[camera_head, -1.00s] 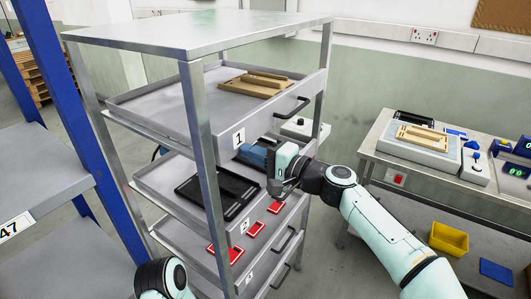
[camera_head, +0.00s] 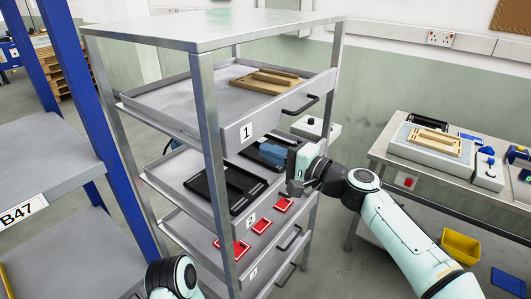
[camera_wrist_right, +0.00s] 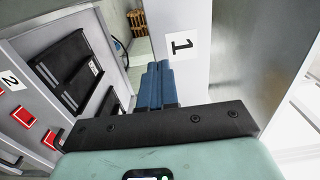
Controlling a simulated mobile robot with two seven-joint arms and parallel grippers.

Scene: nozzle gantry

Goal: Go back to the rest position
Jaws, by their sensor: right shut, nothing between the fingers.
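My right gripper (camera_head: 264,152) reaches from the right to the open side of the grey shelf rack (camera_head: 208,150), just below the drawer marked 1 (camera_head: 270,125). Its blue fingers are shut together with nothing between them. In the right wrist view the shut fingers (camera_wrist_right: 156,75) point forward beside the panel with the 1 label (camera_wrist_right: 180,45). In the head view they appear over the second tray and its black cases (camera_head: 225,188); I cannot tell if they touch anything. Part of my left arm shows at the bottom left; its gripper is out of view.
The top drawer holds a tan part (camera_head: 265,82). Small red trays (camera_head: 262,226) lie on the third level. A blue-posted rack (camera_head: 85,110) stands at left, a workbench (camera_head: 405,165) at right. A yellow bin (camera_head: 461,246) sits under the bench. Floor between rack and bench looks clear.

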